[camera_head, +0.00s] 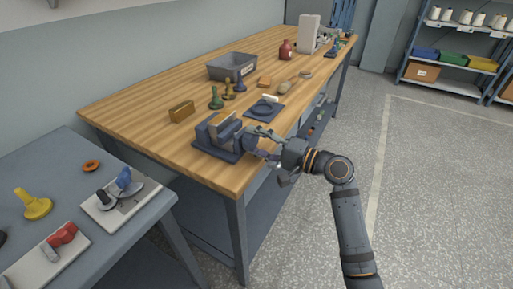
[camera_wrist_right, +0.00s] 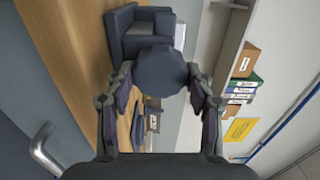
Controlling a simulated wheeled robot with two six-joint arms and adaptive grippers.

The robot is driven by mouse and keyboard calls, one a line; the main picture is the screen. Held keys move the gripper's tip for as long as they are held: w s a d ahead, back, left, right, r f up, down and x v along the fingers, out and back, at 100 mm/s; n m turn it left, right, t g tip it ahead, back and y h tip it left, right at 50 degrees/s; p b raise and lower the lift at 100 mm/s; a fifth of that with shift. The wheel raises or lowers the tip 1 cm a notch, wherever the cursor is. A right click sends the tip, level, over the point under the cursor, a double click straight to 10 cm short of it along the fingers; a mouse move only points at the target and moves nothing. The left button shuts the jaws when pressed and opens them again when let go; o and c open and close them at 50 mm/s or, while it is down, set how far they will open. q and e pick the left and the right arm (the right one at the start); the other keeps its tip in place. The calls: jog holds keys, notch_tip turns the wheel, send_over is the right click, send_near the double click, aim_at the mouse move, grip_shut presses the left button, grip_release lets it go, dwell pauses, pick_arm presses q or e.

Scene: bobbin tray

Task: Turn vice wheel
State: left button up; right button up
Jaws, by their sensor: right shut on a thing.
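The vice (camera_head: 218,137) is a blue-grey block with jaws on a dark base plate, at the near right corner of the wooden bench. My right gripper (camera_head: 268,150) reaches in from the right at the vice's front end. In the right wrist view the vice body (camera_wrist_right: 140,35) is at the top. Its rounded dark wheel (camera_wrist_right: 160,72) lies between the two fingers of my right gripper (camera_wrist_right: 160,92), which are shut on it. In the head view the gripper mostly hides the wheel. My left gripper is not in view.
A grey side table (camera_head: 130,228) stands at the near left. The floor at right is open.

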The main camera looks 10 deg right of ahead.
jog(key=n+b, duration=0.5)
jog(key=n, duration=0.2)
jog(key=shift+f+b, duration=0.15)
jog(key=shift+b, duration=0.2)
jog(key=shift+n, duration=0.5)
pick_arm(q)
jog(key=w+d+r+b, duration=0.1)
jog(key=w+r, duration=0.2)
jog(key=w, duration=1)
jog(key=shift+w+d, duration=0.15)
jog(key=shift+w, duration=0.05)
pick_arm(e)
jog(key=shift+n, duration=0.5)
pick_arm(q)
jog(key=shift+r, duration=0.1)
pick_arm(e)
jog(key=o, duration=1.2)
jog(key=shift+r, duration=0.2)
jog(key=shift+v, duration=3.8)
